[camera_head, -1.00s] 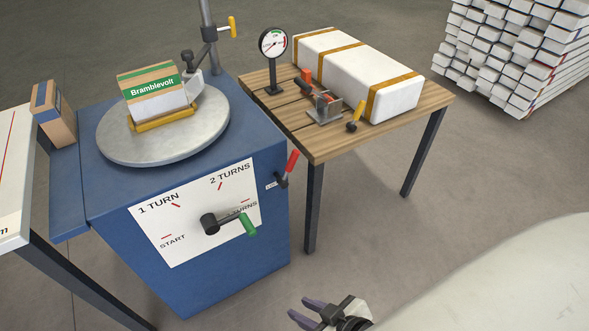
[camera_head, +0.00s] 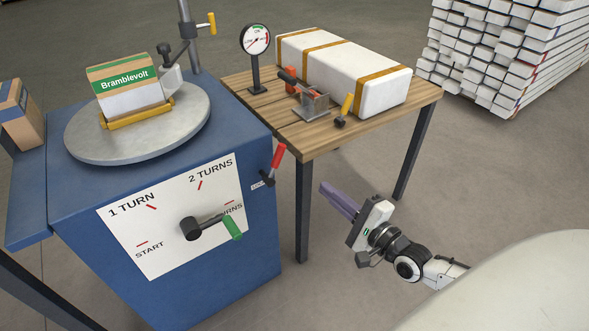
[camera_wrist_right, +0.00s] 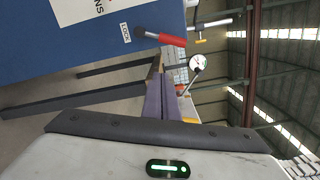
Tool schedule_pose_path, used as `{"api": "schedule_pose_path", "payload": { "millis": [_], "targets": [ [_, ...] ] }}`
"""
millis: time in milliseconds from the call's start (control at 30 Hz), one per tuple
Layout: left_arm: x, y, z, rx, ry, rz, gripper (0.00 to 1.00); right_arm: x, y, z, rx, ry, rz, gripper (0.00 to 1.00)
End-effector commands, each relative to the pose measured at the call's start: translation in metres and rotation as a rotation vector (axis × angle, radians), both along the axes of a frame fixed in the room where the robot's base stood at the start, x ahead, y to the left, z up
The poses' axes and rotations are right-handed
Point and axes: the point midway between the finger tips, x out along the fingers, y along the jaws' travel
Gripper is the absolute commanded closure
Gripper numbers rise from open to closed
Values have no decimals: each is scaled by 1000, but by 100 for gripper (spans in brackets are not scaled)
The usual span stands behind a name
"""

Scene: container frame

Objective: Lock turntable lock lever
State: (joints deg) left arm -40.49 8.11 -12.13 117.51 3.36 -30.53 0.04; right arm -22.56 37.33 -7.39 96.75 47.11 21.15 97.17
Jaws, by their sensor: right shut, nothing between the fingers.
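The turntable lock lever (camera_head: 277,158) has a red grip on a black pivot and sits on the right side of the blue cabinet (camera_head: 250,235). Its grip points up and slightly right in the head view. In the right wrist view the lever (camera_wrist_right: 165,38) shows beside a white LOCK label (camera_wrist_right: 126,32). My right gripper (camera_head: 326,188) is shut and empty, to the right of and below the lever, apart from it. Its purple fingers also show in the right wrist view (camera_wrist_right: 160,85). The round grey turntable (camera_head: 85,145) carries a Bramblevolt box (camera_head: 125,85). My left gripper is out of view.
A wooden table (camera_head: 320,140) with a white strapped package (camera_head: 365,85), a gauge (camera_head: 255,40) and a clamp stands behind the gripper. A crank with a green handle (camera_head: 232,228) sticks out of the cabinet front.

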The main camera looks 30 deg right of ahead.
Motion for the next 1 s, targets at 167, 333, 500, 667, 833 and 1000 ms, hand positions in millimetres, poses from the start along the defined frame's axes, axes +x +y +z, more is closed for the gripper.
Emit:
{"api": "schedule_pose_path", "payload": {
  "millis": [167,333,500,667,833,1000],
  "targets": [
    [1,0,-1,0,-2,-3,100,5,-13,8,83,-27,-20,100],
    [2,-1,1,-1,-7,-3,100,5,-14,8,87,-27,-21,100],
    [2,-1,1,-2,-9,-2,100,7,-13,8,85,-27,-21,100],
    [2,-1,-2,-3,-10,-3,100,21,-12,9,84,-32,-20,100],
    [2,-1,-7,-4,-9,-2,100,54,-9,9,84,-32,-21,100],
    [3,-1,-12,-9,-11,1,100,89,-7,9,84,-30,-21,100]
  ]
}}
